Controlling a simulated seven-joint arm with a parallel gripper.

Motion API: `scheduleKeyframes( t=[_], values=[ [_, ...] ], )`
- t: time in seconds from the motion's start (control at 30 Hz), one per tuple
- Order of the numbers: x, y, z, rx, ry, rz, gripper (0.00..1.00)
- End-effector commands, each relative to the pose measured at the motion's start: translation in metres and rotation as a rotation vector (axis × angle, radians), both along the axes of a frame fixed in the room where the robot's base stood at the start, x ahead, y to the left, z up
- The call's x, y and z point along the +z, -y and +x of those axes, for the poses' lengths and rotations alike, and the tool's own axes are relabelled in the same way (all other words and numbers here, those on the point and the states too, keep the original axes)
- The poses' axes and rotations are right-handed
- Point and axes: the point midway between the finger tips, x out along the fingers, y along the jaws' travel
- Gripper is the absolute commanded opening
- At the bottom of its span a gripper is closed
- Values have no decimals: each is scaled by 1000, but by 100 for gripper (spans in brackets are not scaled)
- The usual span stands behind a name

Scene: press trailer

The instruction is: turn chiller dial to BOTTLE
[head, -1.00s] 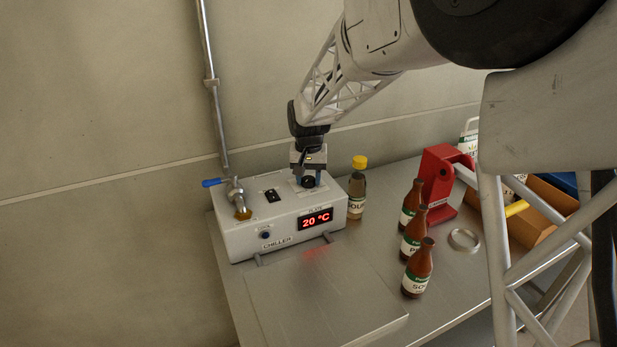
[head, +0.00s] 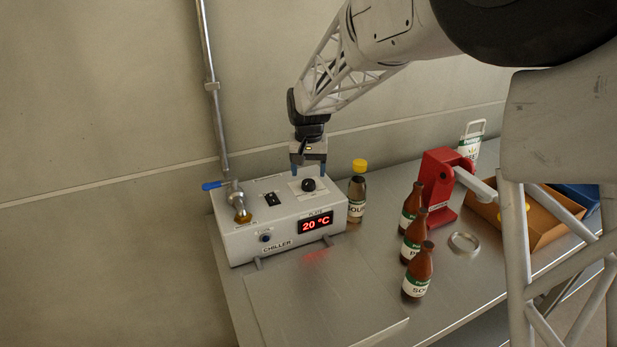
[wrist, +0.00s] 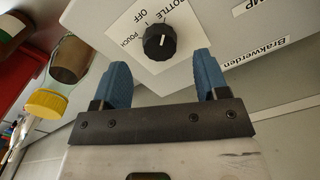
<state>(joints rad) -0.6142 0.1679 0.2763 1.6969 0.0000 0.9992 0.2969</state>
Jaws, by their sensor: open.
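The chiller (head: 285,222) is a pale box on the steel table, with a lit red display reading 20 °C. Its black dial (head: 308,185) sits on top on a white label and also shows in the wrist view (wrist: 160,42). The label there reads POUCH, OFF and BOTTLE around the knob; I cannot tell surely which word the pointer mark faces. My gripper (head: 309,168) is open and empty, just above and behind the dial. In the wrist view its two blue fingers (wrist: 162,75) are apart, with the dial beyond them and not touched.
A black switch (head: 272,199) and a blue-handled valve (head: 238,205) are on the chiller's left. A yellow-capped bottle (head: 357,192) stands close at its right. Several brown bottles (head: 412,240) and a red press (head: 437,188) stand further right. The plate in front is clear.

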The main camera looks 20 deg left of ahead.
Motion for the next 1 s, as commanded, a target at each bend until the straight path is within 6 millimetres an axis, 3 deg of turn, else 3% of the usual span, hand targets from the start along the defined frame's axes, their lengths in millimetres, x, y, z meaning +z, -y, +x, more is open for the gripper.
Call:
scheduleKeyframes(
  t=[0.33,1.0],
  values=[
    [36,0,0,0,0,0,67],
    [41,3,-1,-2,0,0,67]
  ],
)
